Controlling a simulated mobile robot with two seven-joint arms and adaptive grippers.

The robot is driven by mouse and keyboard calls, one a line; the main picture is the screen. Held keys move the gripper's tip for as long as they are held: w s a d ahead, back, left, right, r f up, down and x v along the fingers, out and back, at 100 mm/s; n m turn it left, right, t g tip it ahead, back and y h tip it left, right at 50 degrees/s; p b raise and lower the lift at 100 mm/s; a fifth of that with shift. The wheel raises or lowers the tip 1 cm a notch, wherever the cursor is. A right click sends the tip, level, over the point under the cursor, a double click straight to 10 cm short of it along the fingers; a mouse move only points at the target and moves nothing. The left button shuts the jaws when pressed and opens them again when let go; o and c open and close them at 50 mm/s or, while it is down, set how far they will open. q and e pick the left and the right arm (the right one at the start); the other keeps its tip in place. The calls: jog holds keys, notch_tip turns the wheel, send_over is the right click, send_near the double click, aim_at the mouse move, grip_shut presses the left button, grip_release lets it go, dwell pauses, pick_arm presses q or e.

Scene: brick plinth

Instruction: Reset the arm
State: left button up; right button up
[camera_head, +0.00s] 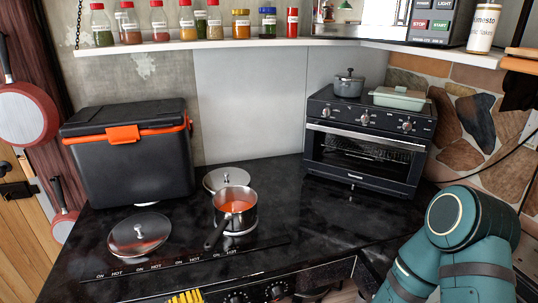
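My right arm (463,245), teal with grey bands, is bent at the lower right corner of the head view. Its elbow stands in front of the counter's right end, and its gripper is not visible. My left arm and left gripper are out of view. No gripper shows in the picture, so I cannot see whether either one holds anything.
A black counter (300,225) bears a saucepan (235,207) of orange-red liquid, a glass lid (139,234), a black cooler (130,160) and a toaster oven (368,140). A shelf (220,44) with jars runs above. The counter's middle right is clear.

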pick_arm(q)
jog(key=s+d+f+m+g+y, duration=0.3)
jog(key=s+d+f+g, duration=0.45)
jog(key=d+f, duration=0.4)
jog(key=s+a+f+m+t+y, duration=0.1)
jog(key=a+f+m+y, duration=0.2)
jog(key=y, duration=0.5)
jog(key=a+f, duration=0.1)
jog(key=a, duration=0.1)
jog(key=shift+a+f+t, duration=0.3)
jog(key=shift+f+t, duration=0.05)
